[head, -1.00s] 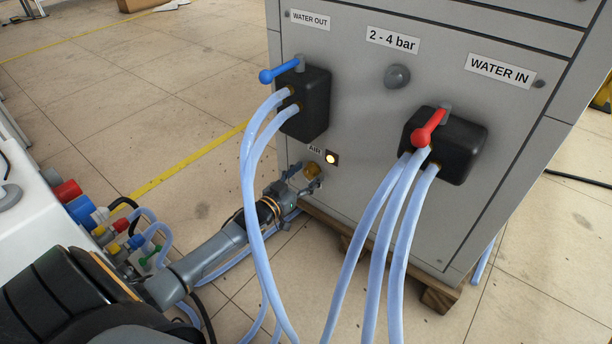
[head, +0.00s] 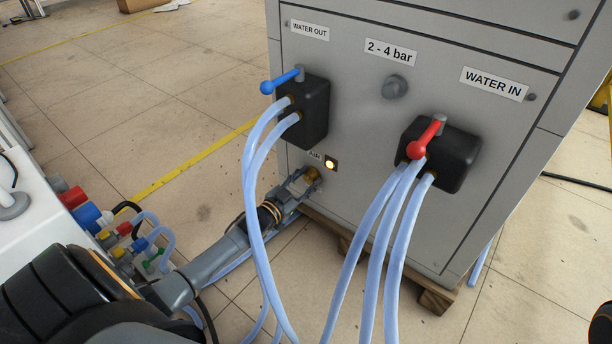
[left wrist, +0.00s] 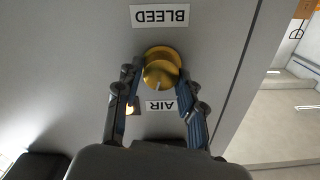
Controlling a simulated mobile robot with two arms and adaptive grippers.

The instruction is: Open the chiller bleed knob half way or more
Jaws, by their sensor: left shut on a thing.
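The brass-gold bleed knob (head: 313,174) sits low on the grey front panel of the chiller, near the AIR label. In the left wrist view the knob (left wrist: 160,66) lies between the BLEED label (left wrist: 160,15) and the AIR label (left wrist: 161,105), both upside down. A small pale mark shows on its face; how far it is turned I cannot tell. My left gripper (head: 303,181) is shut on the knob. In the left wrist view its two blue-padded fingers (left wrist: 158,73) are on either side of it.
A small lit lamp (head: 330,164) is beside the knob. The WATER OUT valve block (head: 304,112) with a blue lever is above. Pale blue hoses (head: 251,180) hang in front of my left arm. The WATER IN block (head: 452,155) with a red lever is to the right.

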